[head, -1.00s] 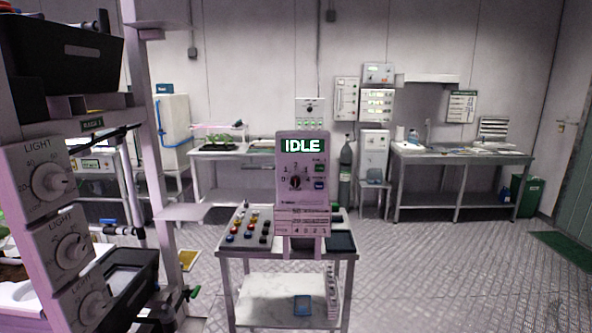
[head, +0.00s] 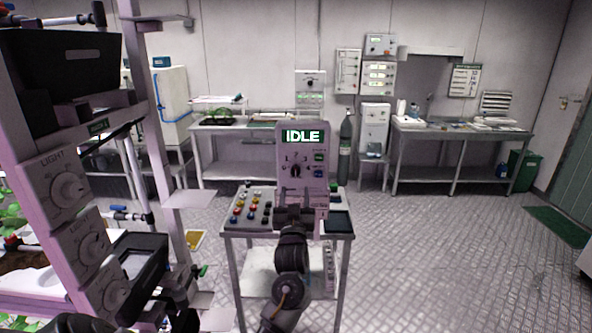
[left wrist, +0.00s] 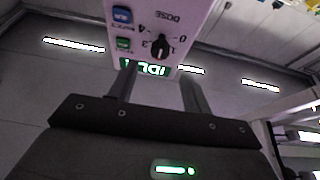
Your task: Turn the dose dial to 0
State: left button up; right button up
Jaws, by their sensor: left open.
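The dose dial (head: 296,171) is a small black knob on the upright pale panel (head: 314,150) with an IDLE display (head: 301,136). In the left wrist view the dial (left wrist: 160,48) appears upside down, with numbers around it and the word DOSE beside it. I cannot tell which number it points to. My left gripper (head: 294,212) is in front of the lower panel, below the dial in the head view. In the left wrist view its fingers (left wrist: 158,80) are apart and empty, with the dial beyond their tips. My right gripper is not in view.
The panel stands on a metal cart (head: 230,227) with several coloured buttons (head: 252,206). Two panel buttons, green (head: 319,157) and blue (head: 319,173), sit beside the dial. A rack with LIGHT knobs (head: 68,186) stands close at left. Floor right of the cart is clear.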

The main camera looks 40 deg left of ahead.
aim_at(296, 173)
pick_arm(q)
jog(key=p+x, duration=0.3)
jog(key=x, duration=0.5)
jog(key=shift+w+a+r, duration=0.2)
jog(key=shift+w, duration=0.1)
jog(key=shift+w+a+r, duration=0.1)
jog(key=shift+w+a, duration=0.2)
jog(key=shift+w, duration=0.1)
